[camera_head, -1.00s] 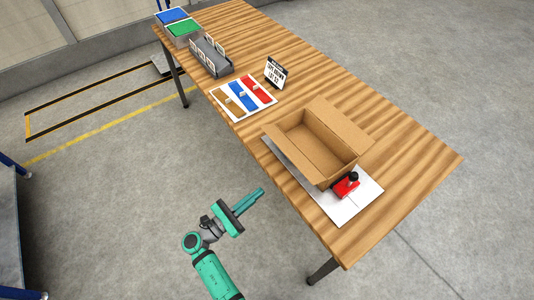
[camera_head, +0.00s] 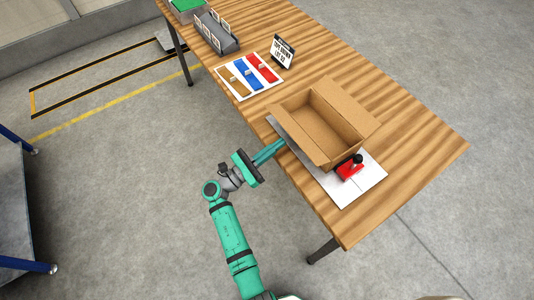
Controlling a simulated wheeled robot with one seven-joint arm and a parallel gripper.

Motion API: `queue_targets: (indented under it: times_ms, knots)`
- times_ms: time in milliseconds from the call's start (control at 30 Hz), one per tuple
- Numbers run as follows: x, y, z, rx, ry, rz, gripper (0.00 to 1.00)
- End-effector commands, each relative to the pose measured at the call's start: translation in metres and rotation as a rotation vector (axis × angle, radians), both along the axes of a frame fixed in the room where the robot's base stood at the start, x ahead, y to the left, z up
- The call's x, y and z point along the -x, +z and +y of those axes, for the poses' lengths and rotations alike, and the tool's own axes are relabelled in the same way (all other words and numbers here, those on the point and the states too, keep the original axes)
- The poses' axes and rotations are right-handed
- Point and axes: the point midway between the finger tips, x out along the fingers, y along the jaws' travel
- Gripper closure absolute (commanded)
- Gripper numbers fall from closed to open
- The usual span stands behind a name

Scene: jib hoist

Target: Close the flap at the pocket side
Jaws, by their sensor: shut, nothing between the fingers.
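An open brown cardboard box (camera_head: 328,128) stands on a white sheet (camera_head: 368,185) on the wooden table. One long flap (camera_head: 350,102) spreads outward along its far right side. Another long flap (camera_head: 303,141) spreads outward along its near left side. Both stand open and the inside of the box looks empty. Which side is the pocket side I cannot tell. My gripper (camera_head: 281,146) is shut and empty, with its fingertips at the table's left edge close to the near left flap. I cannot tell whether they touch it.
A red tool with a black knob (camera_head: 350,168) sits against the box's front end. A card with brown, blue and red strips (camera_head: 248,76), a small sign (camera_head: 284,51) and a grey rack (camera_head: 216,34) stand farther back on the table (camera_head: 420,140).

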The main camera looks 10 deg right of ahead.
Motion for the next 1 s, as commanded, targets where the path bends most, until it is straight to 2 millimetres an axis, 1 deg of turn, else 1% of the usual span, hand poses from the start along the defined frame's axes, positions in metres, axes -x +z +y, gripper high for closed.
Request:
queue_targets:
  times_ms: [100,233,567,600,700,800,933,1000]
  knots:
    - [-0.001,0.012,-0.008,0.0,-0.004,-0.001,1.0]
    - [-0.003,0.019,-0.012,-0.001,-0.004,-0.001,1.0]
    - [-0.004,0.021,-0.01,-0.001,0.001,0.001,1.0]
    - [-0.003,0.021,-0.02,-0.001,0.0,0.001,1.0]
    - [-0.005,0.022,-0.01,-0.003,0.006,0.001,1.0]
    - [-0.007,0.023,-0.008,-0.011,0.006,0.004,1.0]
    - [-0.012,0.026,-0.013,-0.039,-0.004,0.012,1.0]
    - [-0.015,0.029,-0.019,-0.063,-0.014,0.018,1.0]
